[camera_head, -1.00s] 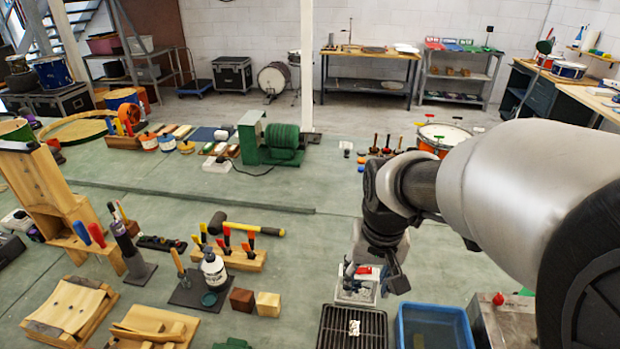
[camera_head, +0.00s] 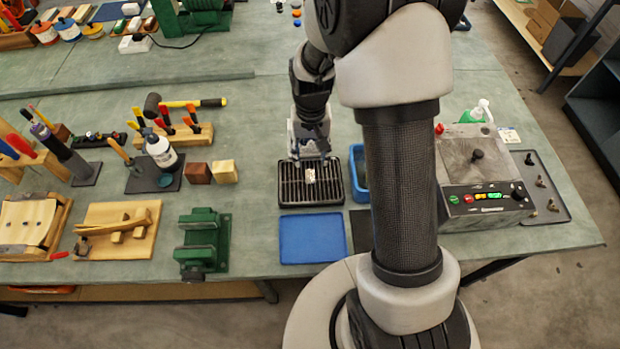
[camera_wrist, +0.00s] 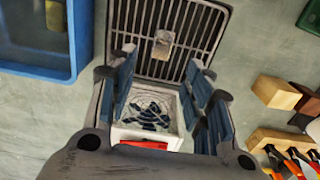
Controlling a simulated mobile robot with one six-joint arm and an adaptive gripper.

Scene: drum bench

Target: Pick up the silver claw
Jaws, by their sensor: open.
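The silver claw (camera_head: 310,175) is a small, pale metal piece lying on a black slatted rack (camera_head: 332,198). In the wrist view the claw (camera_wrist: 163,45) lies on the rack's bars beyond my fingertips. My gripper (camera_head: 311,157) is above the bench at the rack's far edge in the head view. In the wrist view my gripper (camera_wrist: 163,82) has its blue-padded fingers spread wide, with nothing held between them. The claw is in line with the gap between the fingers and apart from them.
A white box (camera_wrist: 147,112) with dark pieces and a red label is under my gripper. Blue bin (camera_wrist: 68,60) stands beside the rack. Blue mat (camera_head: 312,239) lies in front. Wooden blocks (camera_head: 225,171) are left; a control box (camera_head: 480,170) is right.

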